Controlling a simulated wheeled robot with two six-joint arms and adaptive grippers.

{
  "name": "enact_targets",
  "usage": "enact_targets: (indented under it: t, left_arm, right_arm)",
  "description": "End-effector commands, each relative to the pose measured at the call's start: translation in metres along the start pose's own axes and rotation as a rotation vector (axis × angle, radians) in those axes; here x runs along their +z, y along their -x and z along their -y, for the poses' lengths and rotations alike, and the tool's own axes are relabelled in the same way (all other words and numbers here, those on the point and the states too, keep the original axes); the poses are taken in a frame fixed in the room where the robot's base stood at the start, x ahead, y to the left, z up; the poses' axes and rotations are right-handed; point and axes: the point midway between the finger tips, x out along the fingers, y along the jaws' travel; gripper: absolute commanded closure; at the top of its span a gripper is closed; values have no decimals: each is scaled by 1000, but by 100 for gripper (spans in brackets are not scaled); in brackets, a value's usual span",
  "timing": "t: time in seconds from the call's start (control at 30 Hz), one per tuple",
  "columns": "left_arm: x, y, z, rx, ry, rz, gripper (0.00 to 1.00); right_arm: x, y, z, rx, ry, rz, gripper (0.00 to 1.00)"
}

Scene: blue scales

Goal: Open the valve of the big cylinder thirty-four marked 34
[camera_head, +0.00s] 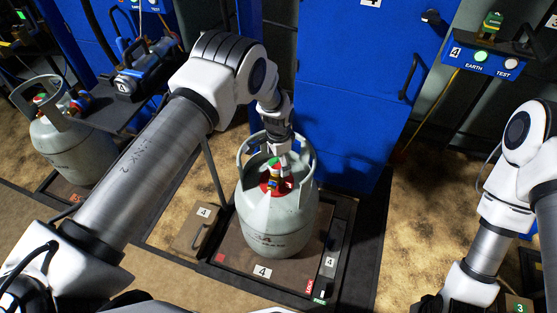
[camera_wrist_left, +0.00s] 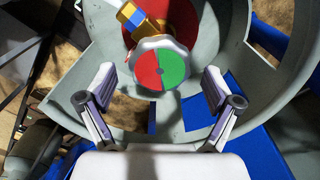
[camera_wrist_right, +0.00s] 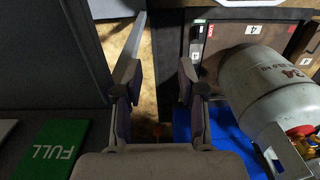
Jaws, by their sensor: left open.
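The big grey-white cylinder (camera_head: 272,218) stands upright on a dark scale platform (camera_head: 334,272) labelled 4. Its marking is hard to read in the head view, but 34 shows on the cylinder in the right wrist view (camera_wrist_right: 268,85). Its valve knob, half red and half green (camera_wrist_left: 160,70), sits inside the collar (camera_wrist_left: 265,90), with a brass and blue fitting (camera_wrist_left: 138,18) beside it. My left gripper (camera_wrist_left: 160,92) is open above the valve, its fingers to either side of the knob and apart from it. My right gripper (camera_wrist_right: 157,82) is open and empty, away from the cylinder.
Another grey cylinder (camera_head: 72,148) stands at the left. A blue cabinet (camera_head: 355,75) is behind the big cylinder. A blue EARTH/TEST box (camera_head: 490,58) is at the upper right. A brown box (camera_head: 194,232) marked 4 is beside the platform.

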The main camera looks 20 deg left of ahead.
Motion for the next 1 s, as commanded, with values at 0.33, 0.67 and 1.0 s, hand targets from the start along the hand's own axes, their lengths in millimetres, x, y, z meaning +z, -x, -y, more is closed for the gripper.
enact_targets:
  t: [0.33,0.67,1.0]
  left_arm:
    - [0,0,0,-1,0,-1,63]
    - [0,0,0,0,10,0,70]
    - [0,-1,1,1,142,1,70]
  right_arm:
    - [0,0,0,0,0,0,60]
    - [0,0,0,0,0,0,60]
    - [0,-6,0,0,0,0,60]
